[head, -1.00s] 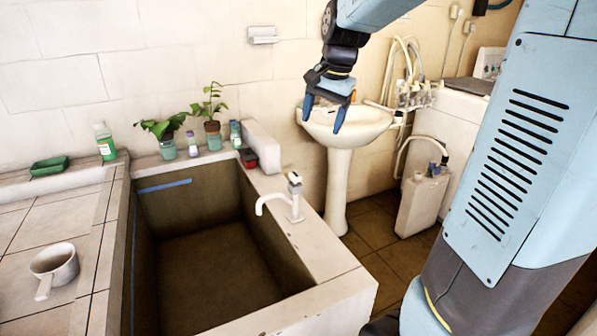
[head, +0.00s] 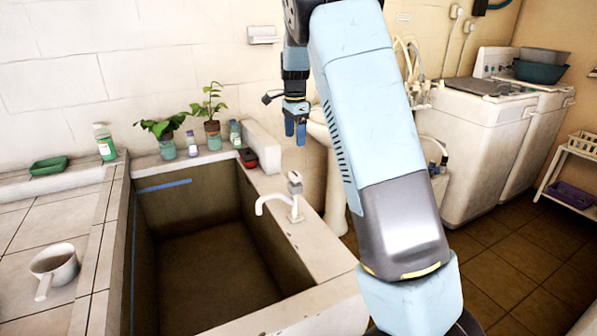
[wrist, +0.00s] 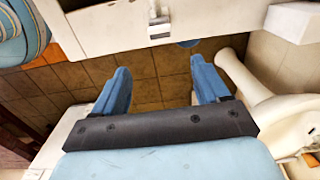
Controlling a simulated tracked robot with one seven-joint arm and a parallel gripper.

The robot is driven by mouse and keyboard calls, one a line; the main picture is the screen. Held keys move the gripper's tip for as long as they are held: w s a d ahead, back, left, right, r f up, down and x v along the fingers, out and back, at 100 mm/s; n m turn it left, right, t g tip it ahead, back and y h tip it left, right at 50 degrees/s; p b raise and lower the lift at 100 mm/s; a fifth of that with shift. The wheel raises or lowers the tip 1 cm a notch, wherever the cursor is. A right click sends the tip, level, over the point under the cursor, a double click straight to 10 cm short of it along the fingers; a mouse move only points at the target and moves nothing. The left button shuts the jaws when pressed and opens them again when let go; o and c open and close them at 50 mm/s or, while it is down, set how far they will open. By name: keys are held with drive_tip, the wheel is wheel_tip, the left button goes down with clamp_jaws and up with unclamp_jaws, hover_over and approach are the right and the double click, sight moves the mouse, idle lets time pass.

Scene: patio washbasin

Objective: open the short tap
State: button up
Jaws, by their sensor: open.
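A short white tap (head: 290,200) with a curved spout stands on the right rim of the deep sink (head: 325,258), its spout pointing left over the basin. A small lever or knob sits on its top. In the wrist view a tap (wrist: 159,24) shows at the top, against a pale ledge. My gripper (head: 295,134) hangs with its blue fingers down, behind and above the tap, apart from it.
A pedestal washbasin (head: 334,180) stands behind my arm and is partly hidden; it also shows at the right of the wrist view (wrist: 282,118). Potted plants (head: 211,135) and bottles line the sink's back ledge. A white dipper (head: 55,266) lies on the left counter. Washing machines (head: 480,150) stand at right.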

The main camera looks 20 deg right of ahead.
sight(295, 173)
drive_tip(key=f, duration=1.4)
drive_tip(key=shift+w, duration=0.2)
